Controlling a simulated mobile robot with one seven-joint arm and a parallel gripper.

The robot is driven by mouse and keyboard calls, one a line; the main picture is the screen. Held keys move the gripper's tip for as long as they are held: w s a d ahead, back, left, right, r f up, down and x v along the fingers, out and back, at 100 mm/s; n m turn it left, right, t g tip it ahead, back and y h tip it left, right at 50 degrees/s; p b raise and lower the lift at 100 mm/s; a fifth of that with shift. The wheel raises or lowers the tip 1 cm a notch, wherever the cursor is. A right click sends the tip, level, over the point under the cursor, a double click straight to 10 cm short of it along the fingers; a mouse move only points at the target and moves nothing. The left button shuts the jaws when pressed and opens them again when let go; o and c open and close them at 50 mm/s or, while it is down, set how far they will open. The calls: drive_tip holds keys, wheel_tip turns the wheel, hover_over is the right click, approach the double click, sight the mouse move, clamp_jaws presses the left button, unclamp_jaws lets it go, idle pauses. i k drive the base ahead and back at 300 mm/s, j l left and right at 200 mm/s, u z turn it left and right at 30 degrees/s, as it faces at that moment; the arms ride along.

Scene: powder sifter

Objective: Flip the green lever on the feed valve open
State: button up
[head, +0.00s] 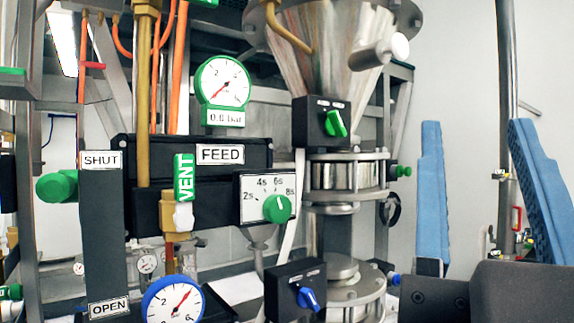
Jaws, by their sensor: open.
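The FEED label (220,154) is on a dark housing (205,185) left of centre. A dark upright plate (103,235) beside it reads SHUT (101,160) at the top and OPEN (109,308) at the bottom. A round green knob (57,187) sticks out left of this plate, just below the height of the SHUT label; it looks like the lever's end, and its arm is mostly hidden. My gripper (476,124) is at the far right, its two blue-padded fingers pointing up and spread wide. It is empty and well apart from the green knob.
A green VENT tag (184,178), a green timer dial (277,208), a gauge (223,81) and a blue-rimmed gauge (172,300) crowd the panel. A post (505,80) stands right.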

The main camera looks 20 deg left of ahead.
sight(61, 187)
drive_tip(key=u, duration=1.4)
drive_tip(key=k+u, duration=0.15)
drive_tip(key=u, duration=0.15)
drive_tip(key=k+u, duration=0.25)
drive_tip(key=i, duration=0.1)
